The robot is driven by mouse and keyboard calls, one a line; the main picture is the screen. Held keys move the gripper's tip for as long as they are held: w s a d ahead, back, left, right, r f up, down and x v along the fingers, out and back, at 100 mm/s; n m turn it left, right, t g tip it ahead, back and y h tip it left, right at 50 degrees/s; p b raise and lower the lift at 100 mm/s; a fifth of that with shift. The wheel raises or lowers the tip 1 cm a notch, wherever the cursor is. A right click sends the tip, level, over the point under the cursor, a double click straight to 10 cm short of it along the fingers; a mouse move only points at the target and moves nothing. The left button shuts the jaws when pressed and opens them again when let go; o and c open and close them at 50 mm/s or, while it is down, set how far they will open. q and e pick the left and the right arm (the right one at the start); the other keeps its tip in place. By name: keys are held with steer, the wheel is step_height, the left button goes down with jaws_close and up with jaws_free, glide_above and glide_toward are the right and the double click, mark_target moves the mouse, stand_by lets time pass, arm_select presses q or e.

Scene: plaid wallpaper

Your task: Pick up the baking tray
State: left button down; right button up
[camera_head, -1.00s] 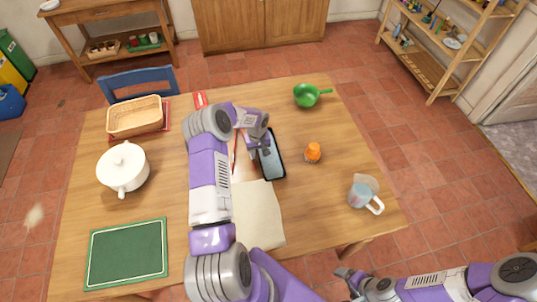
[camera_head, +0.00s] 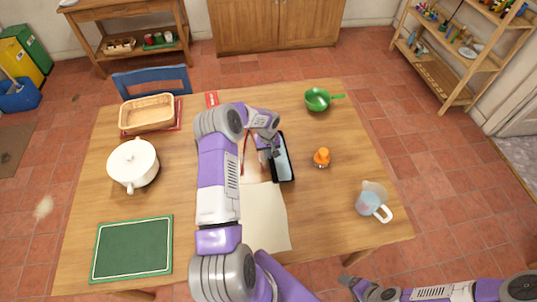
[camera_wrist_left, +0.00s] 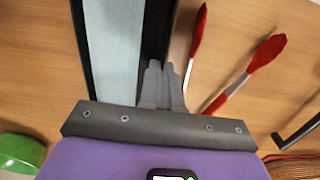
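The baking tray (camera_head: 283,158) is a narrow dark tray with a pale grey-blue inside. It lies near the middle of the wooden table. My left gripper (camera_head: 272,150) is at its far left long edge. In the left wrist view, the tray (camera_wrist_left: 112,45) fills the upper left, and the two fingers (camera_wrist_left: 161,82) of the left gripper sit close together on its dark rim, seemingly closed on it. The fingers hide part of that rim. My right gripper (camera_head: 347,281) is low, off the table's front edge, away from the tray; its finger opening is too small to tell.
Red-tipped tongs (camera_wrist_left: 252,72) lie beside the tray. A cream cloth (camera_head: 262,215) is in front, an orange-topped shaker (camera_head: 322,158) and green pan (camera_head: 318,98) to the right, and a jug (camera_head: 370,203) near the right edge. A white pot (camera_head: 133,163), basket (camera_head: 148,112) and green board (camera_head: 132,248) are left.

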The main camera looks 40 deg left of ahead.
arm_select(q)
step_height(320, 180, up, 9)
steer(key=shift+p, duration=0.3)
stand_by(0.5)
